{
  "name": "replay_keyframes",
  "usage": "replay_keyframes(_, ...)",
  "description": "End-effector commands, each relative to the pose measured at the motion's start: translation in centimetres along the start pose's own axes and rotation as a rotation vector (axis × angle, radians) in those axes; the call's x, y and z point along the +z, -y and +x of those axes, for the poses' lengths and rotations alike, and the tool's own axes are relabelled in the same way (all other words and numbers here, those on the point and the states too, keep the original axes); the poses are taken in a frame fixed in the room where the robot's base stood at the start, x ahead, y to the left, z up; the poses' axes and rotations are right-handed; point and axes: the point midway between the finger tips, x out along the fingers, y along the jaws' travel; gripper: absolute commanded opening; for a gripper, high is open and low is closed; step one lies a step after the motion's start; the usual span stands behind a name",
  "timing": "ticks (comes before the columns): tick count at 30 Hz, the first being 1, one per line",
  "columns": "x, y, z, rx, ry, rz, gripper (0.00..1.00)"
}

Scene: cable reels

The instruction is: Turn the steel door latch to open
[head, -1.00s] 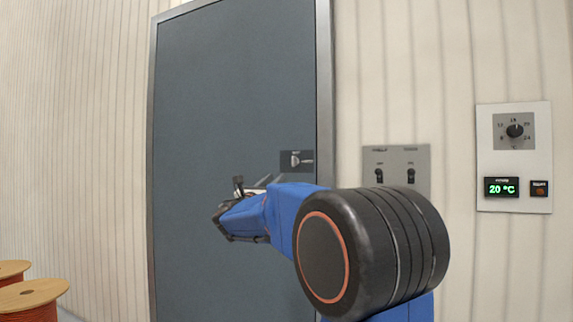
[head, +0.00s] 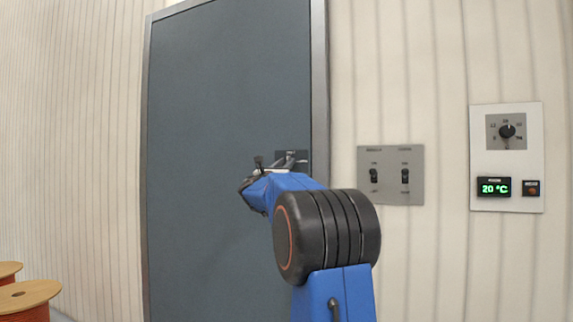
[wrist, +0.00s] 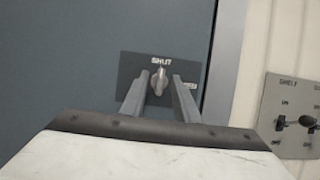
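The steel door latch (wrist: 159,82) is a small knob on a dark plate (wrist: 133,66) on the grey door. The plate has the word SHUT above the knob and a second, unreadable label at its lower right. The knob points up toward SHUT. My gripper (wrist: 158,80) has its two fingers apart, one on each side of the knob; I cannot tell whether they touch it. In the head view my gripper (head: 284,163) is at the plate (head: 291,155) and hides most of the latch.
A switch panel (head: 390,176) with two toggles is on the wall right of the door frame (head: 319,90). Further right is a thermostat panel (head: 507,158) with a dial and a 20 °C display. Cable reels (head: 28,296) stand at the lower left.

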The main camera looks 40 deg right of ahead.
Motion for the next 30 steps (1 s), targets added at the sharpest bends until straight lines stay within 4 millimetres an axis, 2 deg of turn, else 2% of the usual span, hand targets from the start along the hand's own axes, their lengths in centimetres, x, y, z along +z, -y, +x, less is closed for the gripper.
replay_keyframes(4,-0.10,-0.03,0.75,0.001,-0.001,-0.001,0.28)
replay_keyframes(12,-0.05,-0.01,0.86,0.001,-0.001,0.000,0.28)
replay_keyframes(13,-0.05,-0.01,0.86,0.001,-0.001,0.000,0.26)
replay_keyframes(16,-0.05,-0.01,0.85,0.001,-0.001,0.000,0.02)
replay_keyframes(17,-0.05,-0.01,0.85,0.001,-0.001,0.000,0.00)
replay_keyframes(30,-0.01,-0.10,0.83,-0.031,0.000,0.077,0.00)
